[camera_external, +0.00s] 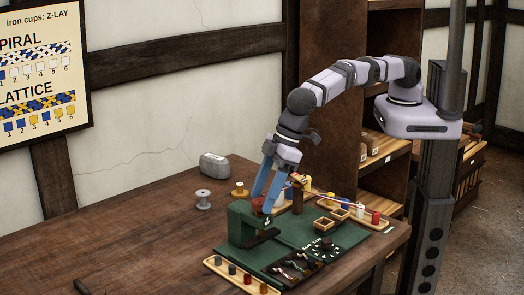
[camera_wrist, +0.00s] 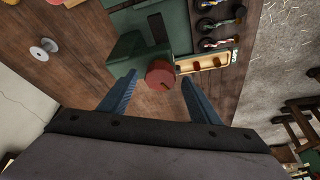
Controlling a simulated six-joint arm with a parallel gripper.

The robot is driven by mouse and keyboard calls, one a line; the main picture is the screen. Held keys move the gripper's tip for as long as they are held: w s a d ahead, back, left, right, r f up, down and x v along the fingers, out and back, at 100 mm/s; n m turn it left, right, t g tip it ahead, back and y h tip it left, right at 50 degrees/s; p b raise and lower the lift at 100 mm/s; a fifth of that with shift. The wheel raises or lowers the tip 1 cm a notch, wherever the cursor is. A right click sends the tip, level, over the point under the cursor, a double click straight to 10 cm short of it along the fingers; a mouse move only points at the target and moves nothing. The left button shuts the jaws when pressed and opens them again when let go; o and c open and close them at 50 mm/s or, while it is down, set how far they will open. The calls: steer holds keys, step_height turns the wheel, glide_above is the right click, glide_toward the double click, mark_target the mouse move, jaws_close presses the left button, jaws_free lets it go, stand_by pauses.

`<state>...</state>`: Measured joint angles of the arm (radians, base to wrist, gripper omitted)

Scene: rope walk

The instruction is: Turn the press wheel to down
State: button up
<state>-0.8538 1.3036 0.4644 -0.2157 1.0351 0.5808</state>
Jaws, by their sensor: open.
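The press (camera_external: 240,224) is a green block-like frame on the green board, near the front of the table; it also shows at the top of the wrist view (camera_wrist: 128,50). Its red round wheel (camera_wrist: 160,72) faces the wrist camera and carries a small dark mark. In the external view the wheel (camera_external: 257,205) is partly hidden behind my fingers. My gripper (camera_external: 266,196) is open, its two blue fingers pointing down at the wheel. In the wrist view the fingertips (camera_wrist: 158,78) stand left and right of the wheel, with a gap on each side.
A tray of small cups (camera_external: 240,276) lies along the board's front edge. Dark hooks (camera_external: 292,268) and a dark knob (camera_external: 325,244) sit on the board. Wooden frames (camera_external: 324,226) and coloured spools stand farther right.

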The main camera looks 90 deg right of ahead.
steer(key=shift+r, duration=0.15)
steer(key=b+v, duration=0.3)
steer(key=v, duration=0.4)
stand_by(0.3)
steer(key=shift+r, duration=0.15)
